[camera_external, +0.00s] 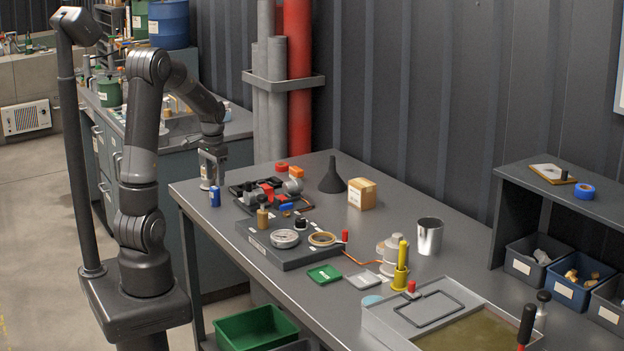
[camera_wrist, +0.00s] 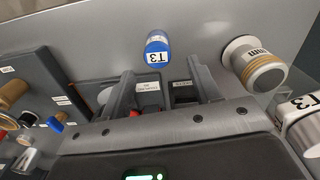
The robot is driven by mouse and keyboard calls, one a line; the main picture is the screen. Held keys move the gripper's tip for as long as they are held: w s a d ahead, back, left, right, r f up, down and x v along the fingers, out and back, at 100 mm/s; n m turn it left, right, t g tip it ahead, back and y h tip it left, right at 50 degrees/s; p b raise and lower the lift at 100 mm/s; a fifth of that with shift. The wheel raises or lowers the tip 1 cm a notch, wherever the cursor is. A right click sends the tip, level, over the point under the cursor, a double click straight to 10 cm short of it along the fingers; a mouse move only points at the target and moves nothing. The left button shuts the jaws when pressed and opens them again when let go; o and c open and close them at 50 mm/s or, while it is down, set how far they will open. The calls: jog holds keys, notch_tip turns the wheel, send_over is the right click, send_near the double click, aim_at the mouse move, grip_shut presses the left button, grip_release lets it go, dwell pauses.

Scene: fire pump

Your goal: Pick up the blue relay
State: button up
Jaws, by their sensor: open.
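A small blue cylinder with a white label marked T3 (camera_wrist: 157,42) stands on the bench just beyond my fingertips in the wrist view. It also shows as a blue piece (camera_external: 214,197) at the bench's left end in the external view. A smaller blue part (camera_external: 287,207) lies among the parts on the dark tray; a small blue piece (camera_wrist: 55,125) also shows at left in the wrist view. I cannot tell for sure which is the relay. My gripper (camera_wrist: 165,82) is open and empty, its two fingers apart. In the external view my gripper (camera_external: 211,178) hangs low beside the blue cylinder.
A beige-ringed cylinder (camera_wrist: 260,68) and a white labelled one (camera_wrist: 306,120) are close on the right in the wrist view. A dark tray of parts (camera_external: 290,255), a black funnel (camera_external: 333,178) and a small box (camera_external: 362,194) stand farther along the bench.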

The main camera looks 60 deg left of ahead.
aim_at(215, 188)
jog(key=f, duration=0.5)
jog(key=shift+s+d+f, duration=0.15)
jog(key=shift+s+f, duration=0.15)
jog(key=shift+c, duration=0.4)
jog(key=c, duration=1)
jog(key=shift+r, duration=0.15)
